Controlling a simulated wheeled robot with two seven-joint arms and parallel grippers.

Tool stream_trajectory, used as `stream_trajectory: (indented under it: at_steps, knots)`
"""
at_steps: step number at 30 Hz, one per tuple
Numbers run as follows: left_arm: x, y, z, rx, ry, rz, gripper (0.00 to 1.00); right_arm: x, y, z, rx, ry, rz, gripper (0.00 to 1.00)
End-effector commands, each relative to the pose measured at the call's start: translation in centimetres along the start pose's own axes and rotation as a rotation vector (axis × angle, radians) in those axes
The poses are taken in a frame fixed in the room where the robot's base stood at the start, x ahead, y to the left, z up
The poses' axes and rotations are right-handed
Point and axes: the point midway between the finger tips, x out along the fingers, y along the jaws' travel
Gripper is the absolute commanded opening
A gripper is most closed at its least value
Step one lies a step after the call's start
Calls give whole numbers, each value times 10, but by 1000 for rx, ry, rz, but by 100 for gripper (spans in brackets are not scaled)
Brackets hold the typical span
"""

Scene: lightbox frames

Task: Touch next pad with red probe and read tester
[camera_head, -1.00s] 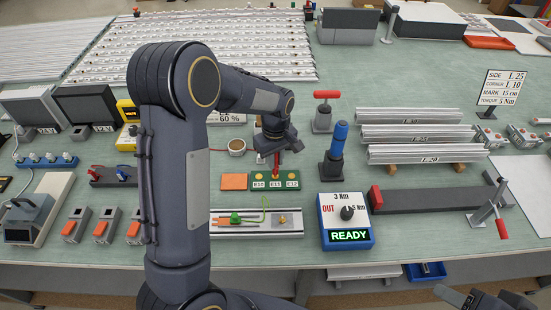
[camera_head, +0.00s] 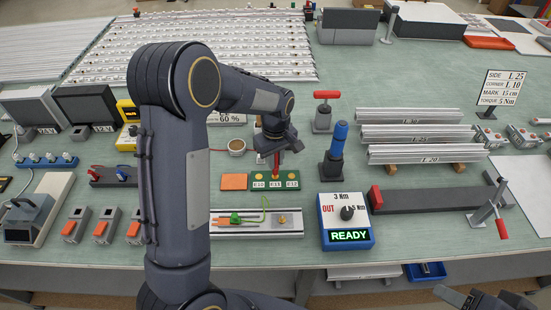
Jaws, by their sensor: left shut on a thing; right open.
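My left gripper (camera_head: 278,149) is shut on the red probe (camera_head: 276,162), which points down at the green board (camera_head: 262,187). The board has round pads labelled E10, E11 and E12. The probe's tip is over the middle pad, E11 (camera_head: 275,175); I cannot tell whether it touches. The yellow tester (camera_head: 127,111) stands at the left, partly hidden by my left arm, and its reading is not legible. My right gripper (camera_head: 470,298) is open at the bottom right edge, partly cut off and far from the board.
An orange pad (camera_head: 234,182) lies left of the board. A metal rail fixture (camera_head: 290,228) with a green clip and wire is in front. A blue READY box (camera_head: 347,222) and a blue-handled driver (camera_head: 337,146) stand to the right. A round cup (camera_head: 236,146) sits behind.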

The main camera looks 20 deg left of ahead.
Motion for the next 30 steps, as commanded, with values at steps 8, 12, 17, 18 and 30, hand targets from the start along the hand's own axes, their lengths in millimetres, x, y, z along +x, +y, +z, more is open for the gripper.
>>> stream_trajectory:
  at_steps: [8, 12, 17, 18, 30]
  knots:
    - [-8, -1, 1, 0, -3, -4, 0, -6, -3, -3, 0, 0, 0, 50]
    - [-20, 0, 1, 0, -2, -3, 0, -14, -6, -7, 0, 0, 0, 50]
    - [-34, 0, 1, 1, -2, -2, 0, -22, -10, -11, 0, 0, 0, 50]
    - [-37, 0, 1, 1, -2, -2, 0, -24, -11, -12, 0, 0, 0, 50]
    - [-60, 0, 0, 0, -1, -1, 0, -37, -17, -19, 0, 0, 0, 50]
